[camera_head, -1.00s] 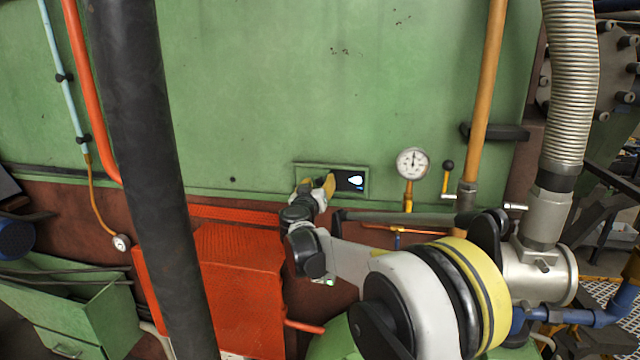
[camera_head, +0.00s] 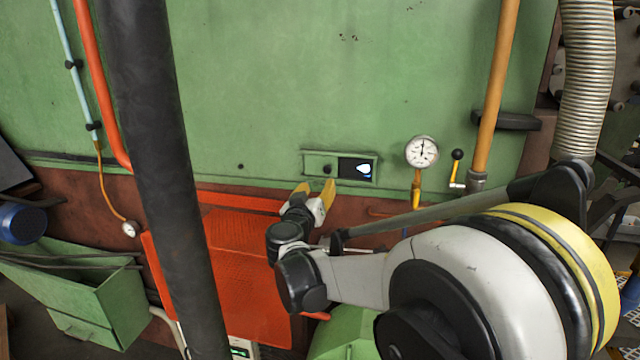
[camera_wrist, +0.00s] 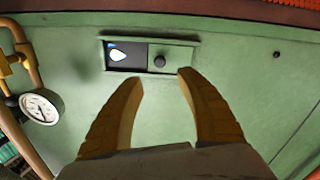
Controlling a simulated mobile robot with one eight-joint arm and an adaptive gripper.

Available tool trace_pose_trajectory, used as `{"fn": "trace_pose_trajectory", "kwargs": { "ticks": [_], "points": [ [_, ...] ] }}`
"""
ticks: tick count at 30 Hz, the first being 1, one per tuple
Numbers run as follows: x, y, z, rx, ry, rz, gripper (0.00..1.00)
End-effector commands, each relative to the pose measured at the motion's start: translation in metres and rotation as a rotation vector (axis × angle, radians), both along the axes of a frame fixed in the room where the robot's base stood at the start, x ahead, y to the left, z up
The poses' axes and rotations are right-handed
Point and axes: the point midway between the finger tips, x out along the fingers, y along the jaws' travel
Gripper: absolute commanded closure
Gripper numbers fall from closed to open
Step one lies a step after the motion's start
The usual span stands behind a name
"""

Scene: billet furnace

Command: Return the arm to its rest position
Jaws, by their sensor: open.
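My gripper (camera_head: 315,188) is open and empty, with yellow fingers, in the head view just below a small panel in the green furnace wall. In the wrist view its two fingertips (camera_wrist: 160,76) are spread apart below the same panel, with nothing between them. The fingers look clear of the knob. My arm reaches in from the lower right, bent at the wrist.
A round gauge (camera_head: 421,151) and a yellow pipe (camera_head: 494,90) are right of the panel. An orange-red box (camera_head: 245,270) lies below my gripper. A thick black column (camera_head: 165,150) crosses the left side. A green cabinet (camera_head: 75,295) stands at lower left.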

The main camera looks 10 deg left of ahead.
Motion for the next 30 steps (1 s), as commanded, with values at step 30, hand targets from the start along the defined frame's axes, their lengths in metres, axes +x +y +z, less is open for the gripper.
{"fn": "trace_pose_trajectory", "kwargs": {
  "ticks": [30],
  "points": [
    [-0.199,-0.19,-0.138,0.135,0.372,0.415,0.56]
  ]
}}
